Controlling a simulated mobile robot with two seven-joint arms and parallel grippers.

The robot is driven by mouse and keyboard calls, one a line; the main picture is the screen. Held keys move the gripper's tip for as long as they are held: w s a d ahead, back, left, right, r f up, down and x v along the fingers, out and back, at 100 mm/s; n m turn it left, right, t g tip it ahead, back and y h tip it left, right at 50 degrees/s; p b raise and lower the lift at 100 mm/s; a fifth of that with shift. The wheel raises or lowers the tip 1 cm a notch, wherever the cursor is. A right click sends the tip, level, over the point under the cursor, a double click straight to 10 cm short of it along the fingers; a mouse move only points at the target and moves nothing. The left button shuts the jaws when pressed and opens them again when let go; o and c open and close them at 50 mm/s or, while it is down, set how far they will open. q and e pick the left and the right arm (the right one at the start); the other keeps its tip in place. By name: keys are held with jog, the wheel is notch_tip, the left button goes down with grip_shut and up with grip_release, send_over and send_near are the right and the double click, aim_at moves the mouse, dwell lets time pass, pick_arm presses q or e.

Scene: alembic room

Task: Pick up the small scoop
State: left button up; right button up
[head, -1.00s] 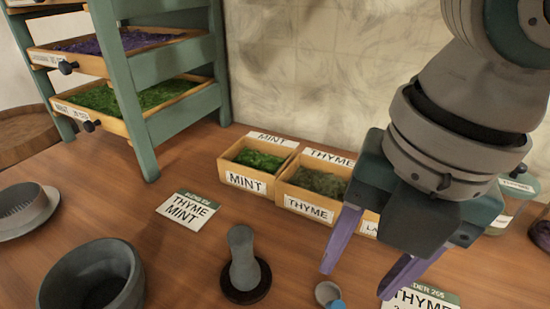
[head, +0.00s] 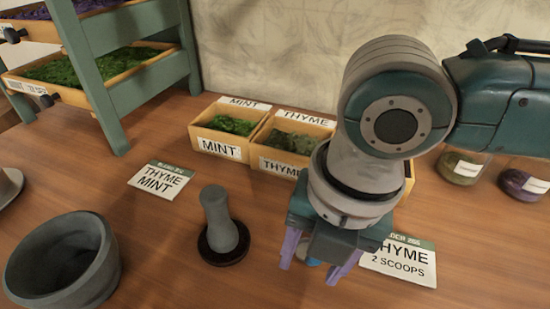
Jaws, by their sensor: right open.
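The small scoop (head: 313,262) is on the wooden table, mostly hidden behind my right gripper. Only a small bluish bit of it shows between the fingers. My right gripper (head: 309,275) points down with its two purple fingers apart, one on each side of that bit in the picture. I cannot tell whether the fingers touch the scoop or how high they are above the table. My left gripper is not in view.
A grey pestle (head: 221,222) stands on a dark round base left of my right gripper. A stone mortar (head: 62,262) is at the lower left. Cards (head: 400,262) (head: 162,179), herb boxes (head: 220,150) (head: 284,164), jars (head: 463,166) and a green drying rack (head: 95,85) surround the area.

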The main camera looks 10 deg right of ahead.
grip_shut()
dwell(1.3)
